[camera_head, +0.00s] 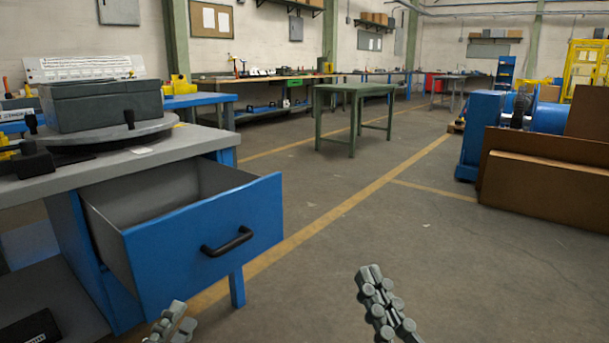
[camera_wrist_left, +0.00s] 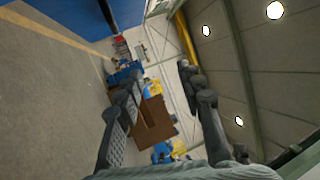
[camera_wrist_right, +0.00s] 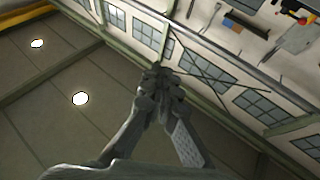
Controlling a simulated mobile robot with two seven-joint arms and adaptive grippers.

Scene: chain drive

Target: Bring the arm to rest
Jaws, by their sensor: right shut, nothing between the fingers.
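My left gripper (camera_head: 172,325) shows at the bottom edge of the head view, in front of the drawer and only partly in the picture. In the left wrist view its fingers (camera_wrist_left: 160,85) stand wide apart with nothing between them. My right gripper (camera_head: 382,300) is at the bottom centre of the head view, above open floor. In the right wrist view its fingertips (camera_wrist_right: 158,78) meet, with nothing held. Neither gripper touches anything that I can see.
A blue drawer (camera_head: 205,240) with a black handle stands pulled out from the grey-topped workbench (camera_head: 190,143). A grey box (camera_head: 103,105) sits on a round plate there. A green table (camera_head: 353,90) stands farther back. Brown panels (camera_head: 545,183) lean at the right. The middle floor is clear.

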